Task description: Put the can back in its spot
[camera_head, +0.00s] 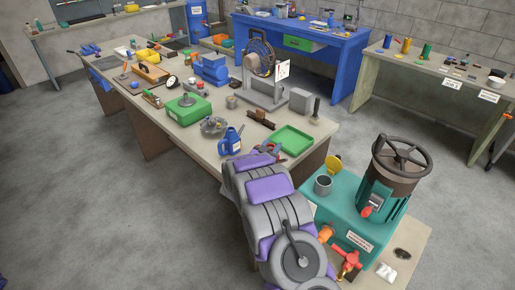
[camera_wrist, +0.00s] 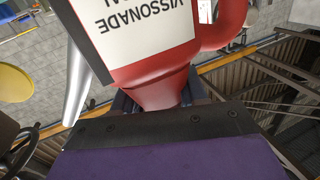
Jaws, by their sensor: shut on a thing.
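A red can (camera_wrist: 160,85) with a white label, its lettering upside down in the wrist view, fills the upper middle of that view. It has a curved red handle at the right and a silver tube (camera_wrist: 78,85) at the left. My gripper (camera_wrist: 158,100) is shut on its narrow part. In the head view my gripper (camera_head: 268,150) is over the near right end of the long workbench, and a small bit of red shows there. Most of the held can is hidden by my arm. I cannot tell which place is the can's spot.
A blue can (camera_head: 231,140) and a green tray (camera_head: 290,139) stand close to my gripper on the long workbench (camera_head: 210,143). A teal machine (camera_head: 345,212) with a handwheel stands at the right. The right-hand table (camera_head: 425,72) bears labels and bottles. Floor at left is clear.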

